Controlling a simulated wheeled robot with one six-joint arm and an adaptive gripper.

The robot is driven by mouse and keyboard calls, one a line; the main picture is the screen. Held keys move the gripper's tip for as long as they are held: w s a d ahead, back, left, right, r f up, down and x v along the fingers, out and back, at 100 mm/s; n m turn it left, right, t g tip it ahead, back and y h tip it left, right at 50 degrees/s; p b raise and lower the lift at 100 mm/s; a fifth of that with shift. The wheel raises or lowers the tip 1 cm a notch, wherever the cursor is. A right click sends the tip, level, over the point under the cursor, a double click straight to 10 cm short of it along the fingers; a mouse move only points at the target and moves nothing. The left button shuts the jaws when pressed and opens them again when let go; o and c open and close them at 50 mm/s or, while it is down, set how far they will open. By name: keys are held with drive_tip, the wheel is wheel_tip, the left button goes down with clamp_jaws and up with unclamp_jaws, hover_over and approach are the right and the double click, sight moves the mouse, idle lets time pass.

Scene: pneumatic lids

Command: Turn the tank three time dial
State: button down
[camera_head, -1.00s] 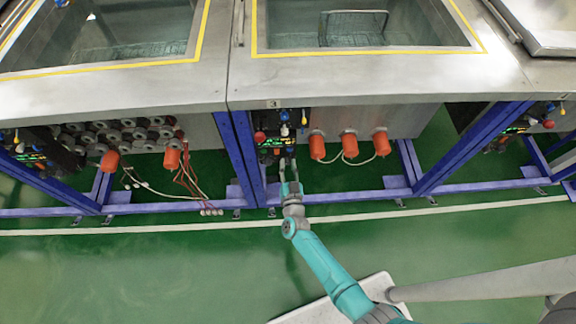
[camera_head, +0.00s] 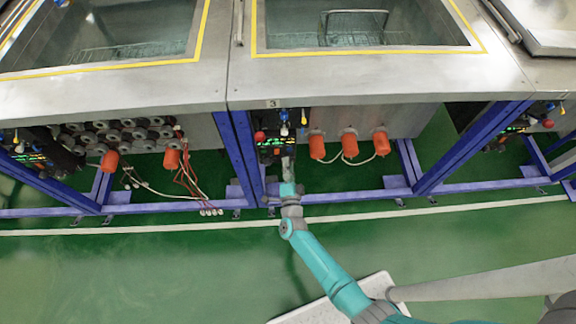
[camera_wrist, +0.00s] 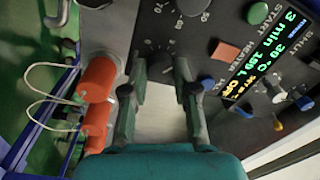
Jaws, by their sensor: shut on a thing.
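The tank three control panel (camera_head: 269,149) is a dark panel under the tank edge marked 3. In the wrist view, the time dial (camera_wrist: 160,66) is a dark knob with a printed scale around it. My gripper (camera_wrist: 160,72) has one finger on each side of this dial and is shut on it. The fingers partly hide the dial and its scale. In the head view, my gripper (camera_head: 287,172) points at the lower part of the panel, and the dial is hidden there.
A second black knob (camera_wrist: 190,6) with a numbered scale sits above. A lit display (camera_wrist: 265,50), an orange-red square button (camera_wrist: 226,49) and small switches are on the right. Orange cylinders (camera_wrist: 97,80) with white cables are on the left. A blue frame post (camera_head: 240,150) stands beside the panel.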

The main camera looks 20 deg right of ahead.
drive_tip(key=m, duration=0.5)
drive_tip(key=shift+m, duration=0.3)
idle(0.4)
drive_tip(key=c, duration=0.9)
unclamp_jaws()
drive_tip(key=v, duration=1.2)
